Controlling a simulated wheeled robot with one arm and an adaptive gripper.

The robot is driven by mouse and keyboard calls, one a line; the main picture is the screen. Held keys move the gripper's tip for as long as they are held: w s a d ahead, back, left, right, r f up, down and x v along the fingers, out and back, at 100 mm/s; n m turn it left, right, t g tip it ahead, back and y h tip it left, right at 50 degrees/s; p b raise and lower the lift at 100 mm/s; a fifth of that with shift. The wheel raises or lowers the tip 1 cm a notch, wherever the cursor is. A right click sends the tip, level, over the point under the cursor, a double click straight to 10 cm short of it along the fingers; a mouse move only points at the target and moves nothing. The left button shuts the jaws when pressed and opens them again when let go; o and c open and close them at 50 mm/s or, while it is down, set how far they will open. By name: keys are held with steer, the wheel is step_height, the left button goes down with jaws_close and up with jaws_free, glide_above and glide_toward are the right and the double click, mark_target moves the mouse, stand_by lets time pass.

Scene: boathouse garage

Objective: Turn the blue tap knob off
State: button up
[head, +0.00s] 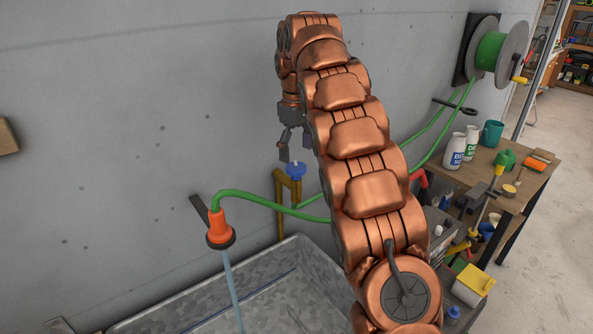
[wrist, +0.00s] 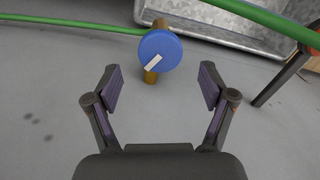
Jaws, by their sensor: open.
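The blue tap knob (head: 296,170) sits on top of a brass pipe (head: 279,205) by the grey wall, partly beside my arm in the head view. In the wrist view the knob (wrist: 160,50) is a round blue disc with a white bar mark lying slanted across it. My gripper (wrist: 160,88) is open and empty. Its two fingers stand apart, with the knob beyond the fingertips and centred between them, not touched. In the head view my gripper (head: 293,147) hangs just above the knob. Water (head: 233,290) runs from an orange nozzle (head: 219,229).
A galvanized trough (head: 165,318) stands below the nozzle. A green hose (head: 265,204) runs behind my arm to a reel (head: 497,50) on the wall. A wooden table (head: 485,185) with bottles and tools stands at the right.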

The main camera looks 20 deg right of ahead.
mark_target(296, 166)
step_height(296, 166, down, 2)
steer(key=shift+f+b, duration=0.1)
steer(key=shift+b, duration=0.45)
steer(key=shift+f, duration=1)
steer(key=c, duration=1.2)
steer(key=shift+o, duration=0.2)
